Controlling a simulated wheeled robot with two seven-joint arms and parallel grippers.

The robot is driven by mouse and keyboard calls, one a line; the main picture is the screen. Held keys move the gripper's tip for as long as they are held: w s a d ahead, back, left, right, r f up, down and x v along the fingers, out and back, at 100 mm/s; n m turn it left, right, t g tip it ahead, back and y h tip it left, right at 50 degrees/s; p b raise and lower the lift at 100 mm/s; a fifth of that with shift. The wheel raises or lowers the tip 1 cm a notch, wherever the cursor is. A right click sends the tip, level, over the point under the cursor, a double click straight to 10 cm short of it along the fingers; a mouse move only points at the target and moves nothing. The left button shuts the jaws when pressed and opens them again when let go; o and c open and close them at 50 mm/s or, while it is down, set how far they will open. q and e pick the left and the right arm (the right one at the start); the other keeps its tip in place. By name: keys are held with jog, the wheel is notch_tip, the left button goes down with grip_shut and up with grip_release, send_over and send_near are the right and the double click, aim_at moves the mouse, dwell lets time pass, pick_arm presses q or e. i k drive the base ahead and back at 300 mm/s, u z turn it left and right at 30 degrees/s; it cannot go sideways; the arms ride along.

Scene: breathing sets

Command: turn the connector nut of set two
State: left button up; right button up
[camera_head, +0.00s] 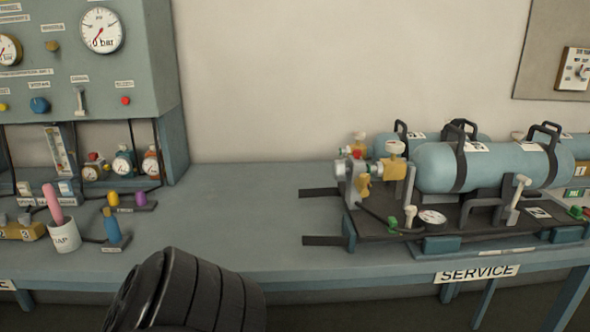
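A breathing set (440,168) with light blue cylinders, black straps and black handles lies on a dark backplate (375,232) on the right part of the bench. At its left end are a brass-coloured valve block (391,168), a grey fitting (352,178) with a red part, and small round knobs. Which of these is the connector nut, I cannot tell for sure. The plate has a small label (538,212), too small to read surely. A black ribbed part of my own arm shows at the bottom. Neither gripper is in view.
Another set's cylinder (575,147) is cut off at the right edge. A gauge panel (85,60) stands at the left. A white cup (65,236) and small bottles stand before it. The bench (240,205) is clear in the middle. A "SERVICE" label (477,274) marks its front edge.

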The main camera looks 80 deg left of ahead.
aim_at(339, 171)
jog(key=u, duration=2.15)
jog(key=k, duration=1.2)
jog(key=z, duration=0.8)
jog(key=i, duration=1.2)
jog(key=u, duration=0.45)
